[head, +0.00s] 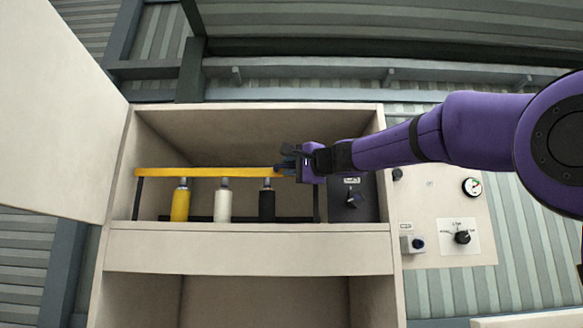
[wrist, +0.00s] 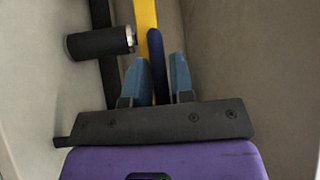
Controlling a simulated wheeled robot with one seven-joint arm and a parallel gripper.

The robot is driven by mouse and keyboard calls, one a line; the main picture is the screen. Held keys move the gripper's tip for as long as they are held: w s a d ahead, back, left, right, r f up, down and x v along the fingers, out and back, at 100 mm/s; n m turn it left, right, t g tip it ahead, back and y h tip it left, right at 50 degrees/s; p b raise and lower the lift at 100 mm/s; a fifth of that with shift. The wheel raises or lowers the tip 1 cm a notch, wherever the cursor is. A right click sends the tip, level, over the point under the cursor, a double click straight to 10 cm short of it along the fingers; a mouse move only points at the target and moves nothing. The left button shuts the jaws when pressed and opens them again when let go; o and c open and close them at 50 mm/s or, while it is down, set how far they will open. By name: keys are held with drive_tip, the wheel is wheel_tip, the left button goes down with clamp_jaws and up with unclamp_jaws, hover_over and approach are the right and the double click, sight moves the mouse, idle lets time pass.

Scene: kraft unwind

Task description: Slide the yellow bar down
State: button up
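The yellow bar (head: 205,172) runs level across the upper front of the open cabinet, above three cylinders, on dark uprights. My gripper (head: 284,161) is at the bar's right end, where it hides part of the bar. In the wrist view, the gripper's blue fingers (wrist: 158,62) stand apart, and the yellow bar (wrist: 145,20) runs down beside and behind the left finger. A dark blue rounded piece shows between the fingers. A gap is visible by the right finger. I cannot tell whether either finger touches the bar.
Yellow (head: 181,204), white (head: 223,205) and black (head: 267,205) cylinders stand below the bar. A dark panel with a knob (head: 353,200) is right of them. The cabinet walls are close around my gripper. An open door (head: 50,110) is at left; a control panel (head: 445,215) is at right.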

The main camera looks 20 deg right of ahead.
clamp_jaws()
drive_tip(key=shift+f, duration=3.55)
drive_tip(key=shift+o, duration=2.2)
unclamp_jaws()
drive_tip(key=shift+s, duration=0.1)
drive_tip(key=v, duration=1)
drive_tip(key=shift+s+d, duration=0.2)
drive_tip(key=shift+s, duration=0.05)
drive_tip(key=shift+f, duration=0.15)
